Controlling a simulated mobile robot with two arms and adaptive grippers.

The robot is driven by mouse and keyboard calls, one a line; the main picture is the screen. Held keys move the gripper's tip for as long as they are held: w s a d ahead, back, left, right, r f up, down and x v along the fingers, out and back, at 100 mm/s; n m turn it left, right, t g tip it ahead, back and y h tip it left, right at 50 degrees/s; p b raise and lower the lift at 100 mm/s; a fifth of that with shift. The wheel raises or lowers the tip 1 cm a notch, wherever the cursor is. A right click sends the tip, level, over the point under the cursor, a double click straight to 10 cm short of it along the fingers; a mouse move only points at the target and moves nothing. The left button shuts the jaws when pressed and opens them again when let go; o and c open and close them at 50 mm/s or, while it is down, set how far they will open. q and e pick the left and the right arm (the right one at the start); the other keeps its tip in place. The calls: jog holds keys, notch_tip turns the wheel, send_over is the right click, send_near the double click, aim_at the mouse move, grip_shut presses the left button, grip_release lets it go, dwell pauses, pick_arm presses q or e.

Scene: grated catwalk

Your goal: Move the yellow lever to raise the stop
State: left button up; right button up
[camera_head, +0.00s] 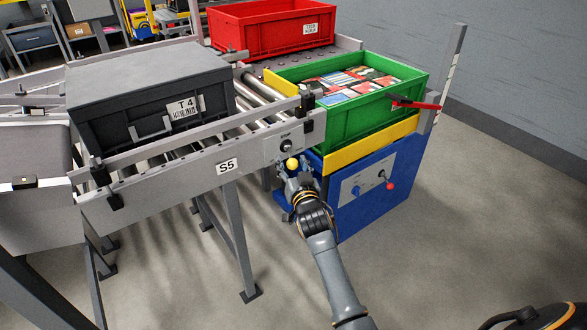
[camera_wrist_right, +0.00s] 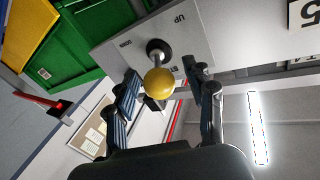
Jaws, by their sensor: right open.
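The yellow lever knob (camera_head: 292,164) sits on a short stem from a grey panel (camera_head: 270,150) on the side of the conveyor. In the head view it hangs just below its black pivot. My right gripper (camera_head: 292,181) is at the knob, reaching up from below. In the right wrist view the yellow ball (camera_wrist_right: 159,83) lies between the tips of the open fingers (camera_wrist_right: 165,88), with gaps at both sides. The panel (camera_wrist_right: 185,40) there carries UP and DOWN labels. I cannot make out the stop clearly. My left gripper is out of view.
A dark grey lidded crate marked T4 (camera_head: 150,95) stands on the rollers. A green crate (camera_head: 372,118) with packets sits on a blue stand (camera_head: 365,190) right of the panel. A red crate (camera_head: 268,30) is behind. Open floor lies in front.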

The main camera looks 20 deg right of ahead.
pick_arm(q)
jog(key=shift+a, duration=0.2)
pick_arm(e)
jog(key=s+a, duration=0.2)
jog(key=s, duration=0.9)
jog(key=shift+s+a, duration=0.2)
jog(key=shift+s, duration=0.2)
